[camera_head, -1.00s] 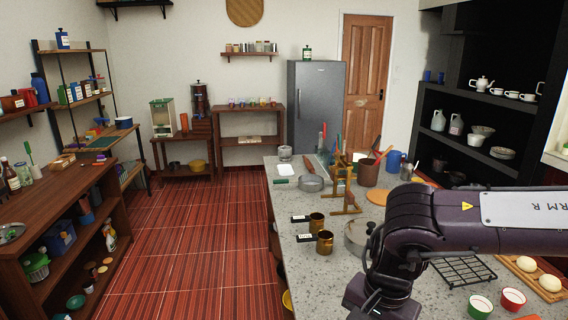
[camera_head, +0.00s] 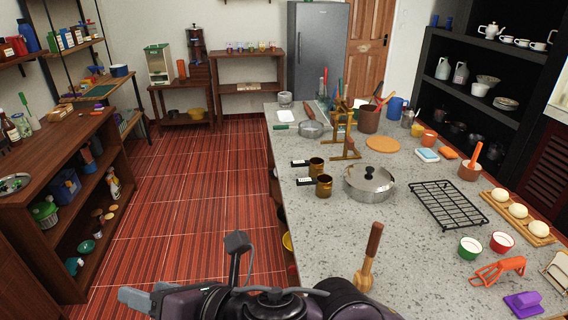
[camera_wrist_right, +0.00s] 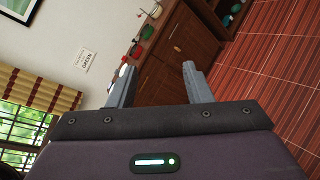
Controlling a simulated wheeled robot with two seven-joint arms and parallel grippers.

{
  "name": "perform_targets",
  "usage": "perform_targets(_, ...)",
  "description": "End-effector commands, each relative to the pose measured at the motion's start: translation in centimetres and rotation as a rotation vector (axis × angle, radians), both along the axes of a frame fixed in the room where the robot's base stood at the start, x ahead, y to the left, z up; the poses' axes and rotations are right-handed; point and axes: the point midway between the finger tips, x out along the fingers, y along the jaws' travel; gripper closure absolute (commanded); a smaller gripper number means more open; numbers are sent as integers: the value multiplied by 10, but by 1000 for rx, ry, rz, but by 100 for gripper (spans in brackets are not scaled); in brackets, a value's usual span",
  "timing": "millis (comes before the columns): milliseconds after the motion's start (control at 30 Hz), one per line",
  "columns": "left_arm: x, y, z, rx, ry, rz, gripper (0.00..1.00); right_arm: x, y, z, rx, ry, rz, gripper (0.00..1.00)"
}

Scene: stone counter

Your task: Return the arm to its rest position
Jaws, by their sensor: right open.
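My right gripper (camera_head: 146,293) is at the bottom of the head view, past the left side of the counter and over the red floor. In the right wrist view its two grey fingers (camera_wrist_right: 158,70) stand apart with nothing between them. My right arm lies low across the bottom edge of the head view. My left gripper does not show in either view.
The stone counter (camera_head: 411,268) fills the right side. A wooden-handled tool (camera_head: 371,260) stands near my arm at its front. A lidded pot (camera_head: 369,184), black rack (camera_head: 447,204) and two brown mugs (camera_head: 323,186) are farther back. Open floor (camera_head: 190,220) lies left.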

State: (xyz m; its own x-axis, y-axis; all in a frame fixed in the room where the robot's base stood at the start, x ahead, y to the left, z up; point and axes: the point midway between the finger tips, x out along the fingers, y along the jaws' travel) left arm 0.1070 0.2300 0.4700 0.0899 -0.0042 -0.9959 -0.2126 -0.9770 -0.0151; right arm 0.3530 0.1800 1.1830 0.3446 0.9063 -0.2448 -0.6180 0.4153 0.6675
Motion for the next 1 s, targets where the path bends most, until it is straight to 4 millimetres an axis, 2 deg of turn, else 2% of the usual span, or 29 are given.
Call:
perform_targets(67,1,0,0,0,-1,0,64,20,-17,8,138,233,-179,55)
perform_targets(167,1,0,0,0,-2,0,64,50,-51,5,303,519,-416,55)
perform_targets(267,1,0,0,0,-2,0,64,76,-95,-15,466,809,-668,55)
perform_targets(367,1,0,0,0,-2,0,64,90,-148,-51,630,1090,-942,55)
perform_targets(400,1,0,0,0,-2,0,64,92,-171,-68,695,1197,-1059,55)
perform_targets(500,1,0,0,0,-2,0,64,83,-228,-114,852,1428,-1353,55)
perform_targets(600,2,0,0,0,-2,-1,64,65,-272,-151,978,1579,-1599,55)
perform_targets(800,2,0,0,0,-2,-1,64,19,-331,-200,1161,1731,-1981,55)
perform_targets(967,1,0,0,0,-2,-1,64,-19,-366,-226,1282,1776,-2242,55)
perform_targets(1000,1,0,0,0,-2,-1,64,-29,-374,-231,-1268,-1721,2231,55)
